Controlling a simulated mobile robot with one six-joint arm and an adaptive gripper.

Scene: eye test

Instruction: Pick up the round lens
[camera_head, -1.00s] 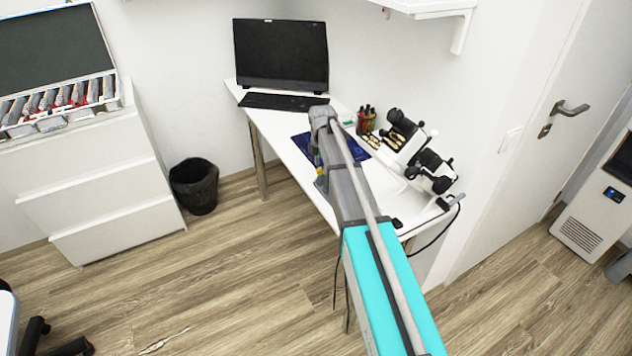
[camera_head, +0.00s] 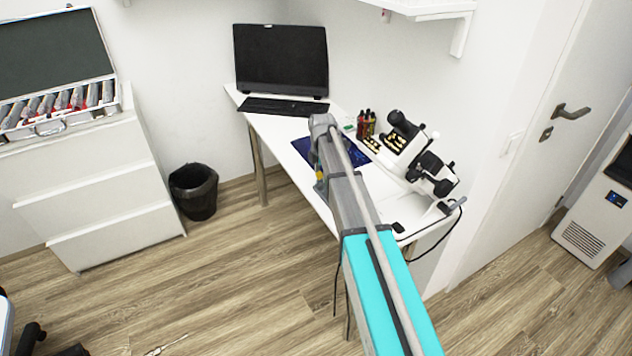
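I cannot make out a single round lens in this view. An open case (camera_head: 48,129) on the white drawer cabinet at the left holds rows of small items, too small to tell apart. My arm reaches from the bottom right up over the white desk (camera_head: 395,187). A small grey and yellow part shows beside my arm, above the desk's front edge, and may belong to my gripper. My gripper's fingers are hidden or too small to make out, so I cannot see whether they hold anything.
A monitor (camera_head: 281,58) and keyboard (camera_head: 283,106) stand at the back of the desk. A dark blue mat (camera_head: 302,148) lies partly behind my arm. A white and black optical instrument (camera_head: 428,172) is at the desk's right. A black bin (camera_head: 195,192) stands on the floor. The middle floor is clear.

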